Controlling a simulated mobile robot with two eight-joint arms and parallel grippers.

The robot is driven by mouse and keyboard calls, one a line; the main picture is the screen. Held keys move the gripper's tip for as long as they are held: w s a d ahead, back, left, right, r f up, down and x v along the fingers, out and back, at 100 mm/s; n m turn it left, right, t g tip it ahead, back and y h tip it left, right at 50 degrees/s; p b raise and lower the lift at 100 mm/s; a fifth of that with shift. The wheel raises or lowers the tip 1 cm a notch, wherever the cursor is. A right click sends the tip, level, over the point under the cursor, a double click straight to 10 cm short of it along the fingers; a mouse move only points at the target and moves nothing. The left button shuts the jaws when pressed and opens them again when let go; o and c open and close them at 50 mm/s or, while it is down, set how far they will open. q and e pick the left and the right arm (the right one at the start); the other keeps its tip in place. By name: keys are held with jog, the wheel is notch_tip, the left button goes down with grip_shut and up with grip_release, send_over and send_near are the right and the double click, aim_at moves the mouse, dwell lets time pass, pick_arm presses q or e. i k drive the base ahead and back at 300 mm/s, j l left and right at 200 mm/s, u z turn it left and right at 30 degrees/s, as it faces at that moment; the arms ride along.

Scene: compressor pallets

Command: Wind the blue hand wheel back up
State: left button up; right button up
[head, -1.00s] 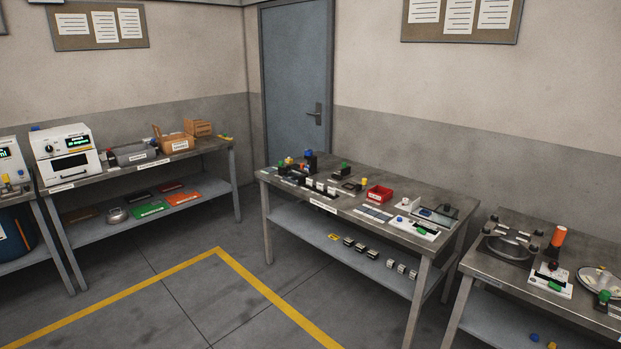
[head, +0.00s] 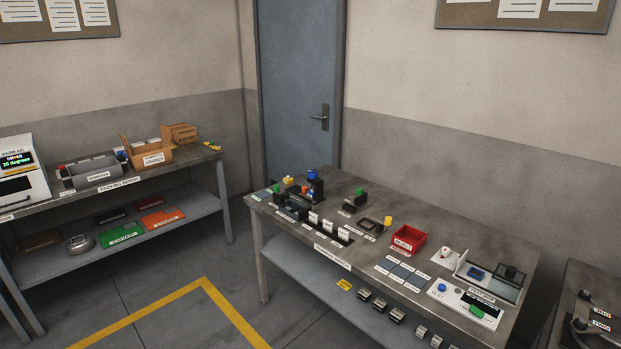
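A small blue round part (head: 312,175), which may be the hand wheel, sits on top of a dark fixture (head: 312,189) at the back left of the middle bench (head: 455,238). It is too small to tell its exact form or how far it is wound. Another blue knob (head: 441,286) is on a white box (head: 466,303) at the bench's front right. Neither of my grippers is in the head view.
A red bin (head: 408,241) and several small fixtures stand on the middle bench. A packing bench (head: 205,154) is at the left, another bench (head: 570,275) at the right. Open floor (head: 150,300) with a yellow line lies in front. A closed blue door (head: 298,80) is behind.

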aim_at(312, 173)
jog(key=i+u, duration=0.25)
jog(key=i, duration=2.5)
